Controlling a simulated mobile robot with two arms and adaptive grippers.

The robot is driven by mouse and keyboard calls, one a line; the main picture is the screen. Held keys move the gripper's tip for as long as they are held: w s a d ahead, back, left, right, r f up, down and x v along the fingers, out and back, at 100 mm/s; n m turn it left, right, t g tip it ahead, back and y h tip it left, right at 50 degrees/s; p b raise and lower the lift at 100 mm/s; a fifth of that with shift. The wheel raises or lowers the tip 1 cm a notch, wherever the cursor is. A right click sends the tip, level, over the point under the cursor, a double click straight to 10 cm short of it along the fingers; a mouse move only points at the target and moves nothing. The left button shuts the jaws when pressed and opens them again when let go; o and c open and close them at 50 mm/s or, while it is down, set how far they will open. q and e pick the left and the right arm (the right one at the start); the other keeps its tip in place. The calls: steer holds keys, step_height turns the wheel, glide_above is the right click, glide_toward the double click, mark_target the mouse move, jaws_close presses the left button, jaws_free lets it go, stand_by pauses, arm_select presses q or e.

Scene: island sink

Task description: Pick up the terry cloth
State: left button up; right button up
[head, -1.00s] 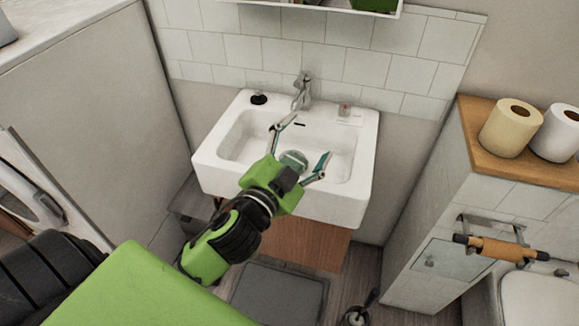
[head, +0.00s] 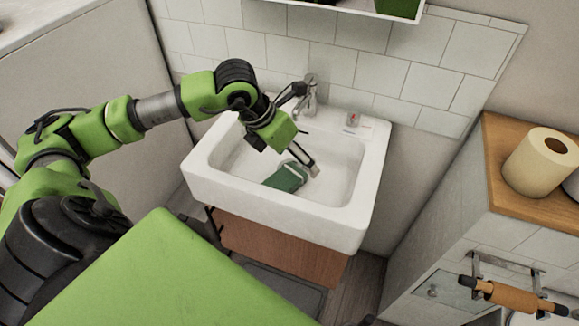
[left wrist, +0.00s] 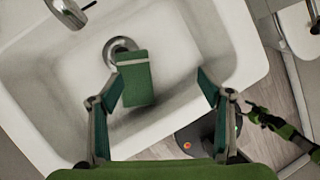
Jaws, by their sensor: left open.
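The terry cloth (head: 287,177) is a green folded piece with a pale stripe, lying in the basin of the white sink (head: 285,222). In the left wrist view the cloth (left wrist: 137,84) lies partly over the round drain. My left gripper (head: 298,155) is over the basin, just above the cloth and pointing down at it. In the left wrist view the left gripper's fingers (left wrist: 162,86) are spread wide and empty, with the cloth ahead and nearer the left finger. A green and black arm part, likely my right gripper (left wrist: 258,115), shows small at the right; its jaws are unclear.
A chrome faucet (head: 310,95) stands at the back of the sink, close to my left arm. A small item (head: 352,119) sits on the back right rim. A wooden-topped cabinet with a paper roll (head: 540,160) stands at the right. A shelf hangs above the tiles.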

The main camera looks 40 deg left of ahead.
arm_select(q)
steer(key=y, duration=0.2)
glide_toward(296, 168)
steer(key=x, duration=0.4)
steer(key=shift+s+a+p, duration=0.1)
steer(key=shift+s+p, duration=0.1)
steer(key=shift+p, duration=0.2)
steer(key=shift+p+x, duration=0.65)
steer(key=shift+x, duration=2.45)
steer(key=shift+w, duration=0.1)
steer(key=shift+r, duration=0.1)
steer(key=c, duration=1.2)
